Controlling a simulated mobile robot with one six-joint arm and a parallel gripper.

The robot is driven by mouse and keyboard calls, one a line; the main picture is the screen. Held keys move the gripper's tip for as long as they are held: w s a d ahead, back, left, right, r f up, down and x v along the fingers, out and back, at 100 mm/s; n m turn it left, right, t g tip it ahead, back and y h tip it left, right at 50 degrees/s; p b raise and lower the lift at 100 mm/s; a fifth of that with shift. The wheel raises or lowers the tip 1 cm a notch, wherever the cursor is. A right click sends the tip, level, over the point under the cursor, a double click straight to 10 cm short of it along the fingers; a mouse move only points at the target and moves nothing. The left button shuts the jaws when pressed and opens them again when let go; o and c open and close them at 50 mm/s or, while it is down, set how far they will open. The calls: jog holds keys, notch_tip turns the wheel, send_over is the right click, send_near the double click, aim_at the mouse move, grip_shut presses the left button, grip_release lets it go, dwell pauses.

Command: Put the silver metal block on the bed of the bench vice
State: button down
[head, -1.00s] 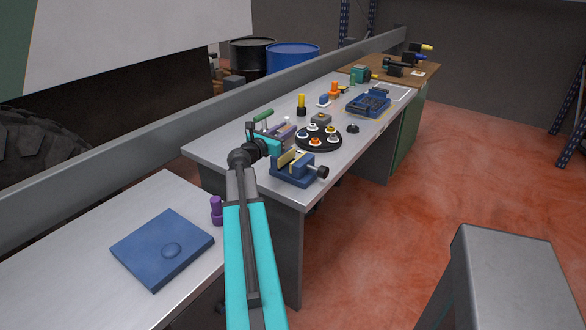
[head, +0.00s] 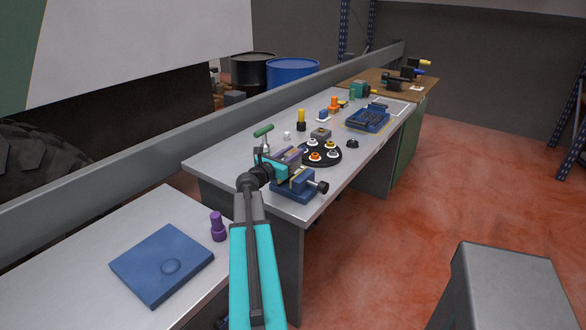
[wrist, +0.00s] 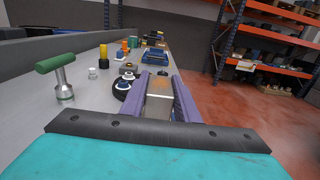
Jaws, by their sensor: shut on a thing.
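My gripper (wrist: 159,90), with purple fingers, is shut on the silver metal block (wrist: 158,98), which sits between them in the wrist view. In the head view my gripper (head: 289,158) is directly behind and above the bench vice (head: 293,188). The vice is blue with pale yellowish jaws and a black screw knob at its right. It stands near the front edge of the grey bench. My gripper covers part of the vice, so I cannot tell whether the block touches its bed. The vice is not clearly visible in the wrist view.
A green-handled metal tool (head: 264,138) stands just behind my gripper. A round black holder (head: 321,153) with several coloured pieces is to the right, and a blue tray (head: 368,119) lies farther along. A blue plate (head: 162,263) and purple object (head: 217,227) are on the near table.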

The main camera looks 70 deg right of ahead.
jog(key=shift+f, duration=1.2)
jog(key=shift+f+p, duration=0.5)
jog(key=shift+f, duration=1.4)
jog(key=shift+f, duration=0.1)
jog(key=c, duration=1.4)
grip_release()
jog(key=shift+o, duration=0.2)
jog(key=shift+w+a, duration=0.15)
jog(key=shift+a, duration=0.5)
jog(key=b+v, duration=0.3)
jog(key=v, duration=0.7)
jog(key=shift+a, duration=0.35)
